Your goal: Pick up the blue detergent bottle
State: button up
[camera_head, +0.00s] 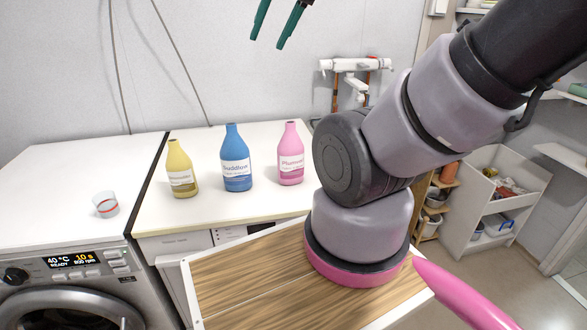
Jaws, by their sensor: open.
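The blue detergent bottle (236,160) stands upright on the white counter top, with a white label on its front. A yellow bottle (179,170) stands to its left and a pink bottle (291,156) to its right, each apart from it. My gripper (275,40) shows at the top edge as two dark green fingers. It is open and empty, well above the bottles in the picture. The rest of the gripper is cut off by the frame.
A wood-topped surface (240,285) lies in front, below my arm. White pipes (350,66) are on the back wall. Shelves (490,195) stand at right.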

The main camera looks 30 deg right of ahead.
aim_at(234, 153)
jog(key=j+z, duration=0.15)
jog(key=z, duration=1.75)
jog(key=k+j+z, duration=0.1)
jog(key=j, duration=0.25)
jog(key=k+j+z, duration=0.1)
jog(key=k+j, duration=0.15)
jog(key=k+j+z, duration=0.1)
jog(key=j, duration=0.3)
jog(key=k, duration=0.05)
